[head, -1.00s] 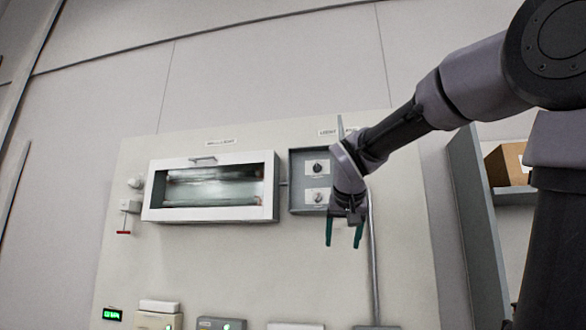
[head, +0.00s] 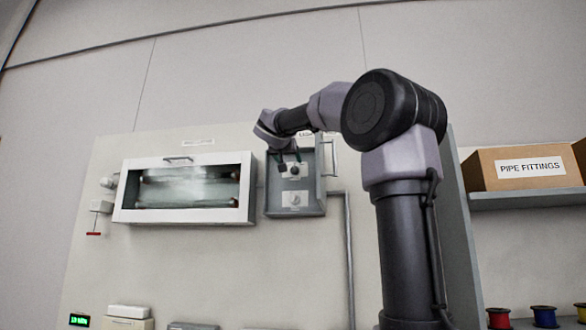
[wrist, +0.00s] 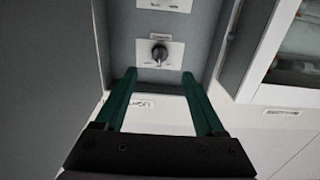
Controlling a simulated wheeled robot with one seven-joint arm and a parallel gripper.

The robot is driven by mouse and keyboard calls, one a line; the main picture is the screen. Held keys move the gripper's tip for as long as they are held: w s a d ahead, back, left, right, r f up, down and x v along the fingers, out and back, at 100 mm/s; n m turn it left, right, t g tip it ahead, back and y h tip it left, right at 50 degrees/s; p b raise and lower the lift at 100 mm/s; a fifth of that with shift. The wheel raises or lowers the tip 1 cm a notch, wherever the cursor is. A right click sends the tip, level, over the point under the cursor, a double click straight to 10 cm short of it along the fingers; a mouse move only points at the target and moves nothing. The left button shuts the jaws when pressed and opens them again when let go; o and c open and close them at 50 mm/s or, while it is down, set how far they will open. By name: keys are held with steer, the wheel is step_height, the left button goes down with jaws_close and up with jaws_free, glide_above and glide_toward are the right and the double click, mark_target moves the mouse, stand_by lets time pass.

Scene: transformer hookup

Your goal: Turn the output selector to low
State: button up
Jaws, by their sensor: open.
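An open grey box (head: 318,205) on the wall panel holds two knobs on white plates. The upper dark knob (head: 295,170) also shows in the wrist view (wrist: 159,52), where the picture looks upside down. The lower, paler knob (head: 295,199) sits beneath it. I cannot read the plate markings, so I cannot tell which knob is the output selector or its setting. My gripper (head: 290,156) is open and empty at the upper part of the box. In the wrist view its green fingertips (wrist: 159,76) are spread just short of the dark knob, apart from it.
The box's door, with a handle (head: 331,158), stands open at the right. A white-framed glass cabinet (head: 185,216) is close at the left. A conduit (head: 348,260) runs down below the box. A shelf with a pipe fittings carton (head: 528,168) is at the far right.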

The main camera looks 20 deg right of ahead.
mark_target(294, 167)
steer(key=x, duration=0.7)
steer(key=r+x, duration=0.1)
steer(key=x, duration=0.3)
jaws_close()
